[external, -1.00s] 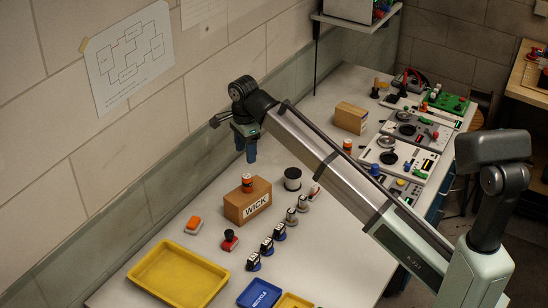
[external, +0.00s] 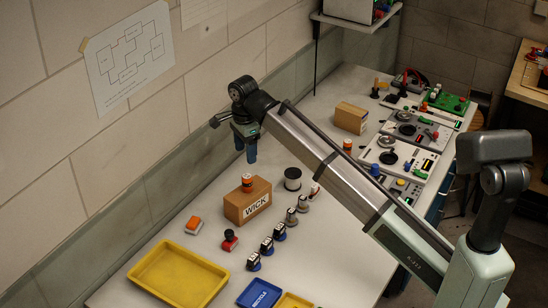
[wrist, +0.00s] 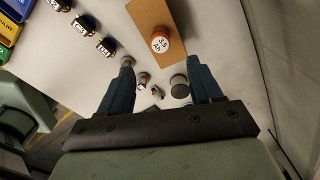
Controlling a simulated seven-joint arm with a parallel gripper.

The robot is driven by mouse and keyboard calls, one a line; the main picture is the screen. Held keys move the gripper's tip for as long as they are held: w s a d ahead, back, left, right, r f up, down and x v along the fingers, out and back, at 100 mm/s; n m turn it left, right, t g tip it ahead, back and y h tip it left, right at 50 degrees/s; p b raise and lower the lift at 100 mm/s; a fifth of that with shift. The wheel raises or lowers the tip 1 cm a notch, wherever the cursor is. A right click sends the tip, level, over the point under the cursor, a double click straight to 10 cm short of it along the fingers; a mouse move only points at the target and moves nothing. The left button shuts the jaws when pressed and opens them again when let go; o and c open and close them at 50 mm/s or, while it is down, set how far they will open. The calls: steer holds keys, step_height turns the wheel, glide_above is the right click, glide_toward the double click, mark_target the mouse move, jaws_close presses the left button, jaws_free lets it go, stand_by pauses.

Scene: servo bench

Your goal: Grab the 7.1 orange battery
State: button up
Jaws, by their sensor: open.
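An orange, black and white battery (external: 247,183) stands upright on the wooden WICK block (external: 238,207). I cannot read 7.1 on anything. My gripper (external: 247,148) is open and empty, its blue fingers pointing down, above the bench beyond the WICK block.
A dark spool (external: 292,178) stands right of the WICK block. An orange-and-white item (external: 193,225) and a red-based knob (external: 229,240) lie near the yellow tray (external: 135,275). A plain box (external: 350,118) stands behind.

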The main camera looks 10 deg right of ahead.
steer(key=w+d+f+m, duration=0.1)
steer(key=w+d+m, duration=0.1)
steer(key=w+d, duration=0.6)
steer(key=w+d+f+m, duration=0.2)
steer(key=w+d, duration=0.2)
steer(key=d, duration=0.9)
steer(key=m, duration=2.9)
glide_above(349, 141)
step_height(349, 141, down, 6)
steer(key=r, duration=0.1)
steer(key=f, duration=0.7)
steer(key=shift+s+f, duration=0.2)
steer(key=shift+f, duration=0.15)
steer(key=shift+w+f, duration=0.2)
steer(key=shift+f, duration=2.85)
